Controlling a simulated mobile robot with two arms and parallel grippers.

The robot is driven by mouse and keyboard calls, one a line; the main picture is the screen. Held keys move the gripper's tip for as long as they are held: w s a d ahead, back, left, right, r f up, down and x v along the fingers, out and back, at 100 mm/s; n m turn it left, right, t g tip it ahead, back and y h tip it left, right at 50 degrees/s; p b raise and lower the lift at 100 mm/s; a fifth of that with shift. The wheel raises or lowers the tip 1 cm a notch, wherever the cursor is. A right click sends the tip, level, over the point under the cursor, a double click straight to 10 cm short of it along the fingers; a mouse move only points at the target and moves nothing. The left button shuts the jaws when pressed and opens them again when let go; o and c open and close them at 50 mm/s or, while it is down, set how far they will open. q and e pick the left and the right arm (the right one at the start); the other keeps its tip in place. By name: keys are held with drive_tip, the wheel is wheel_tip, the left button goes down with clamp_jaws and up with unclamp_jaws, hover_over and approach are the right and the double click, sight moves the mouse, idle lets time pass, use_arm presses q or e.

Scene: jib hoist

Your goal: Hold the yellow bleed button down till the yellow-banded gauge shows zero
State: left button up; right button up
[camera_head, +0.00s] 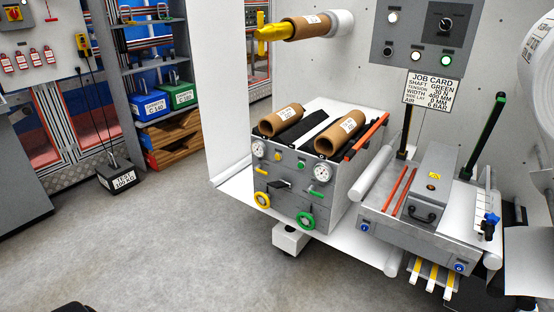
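A grey cabinet (282,208) stands in the middle of the head view. A small yellow button (278,157) is on the upper part of its front face. A round white gauge (258,149) is left of the button, with a yellow mark (261,171) below it. Its needle and reading are too small to tell. A second round gauge (322,173) is at the right of the face, beside a small green button (301,165). Neither of my grippers is in view, and nothing touches the yellow button.
A yellow handwheel (262,200) and a green handwheel (305,221) are low on the cabinet front. Brown cardboard cores (281,120) lie on top. A grey unit with red bars (431,215) stands at the right. The floor (170,240) in front is clear.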

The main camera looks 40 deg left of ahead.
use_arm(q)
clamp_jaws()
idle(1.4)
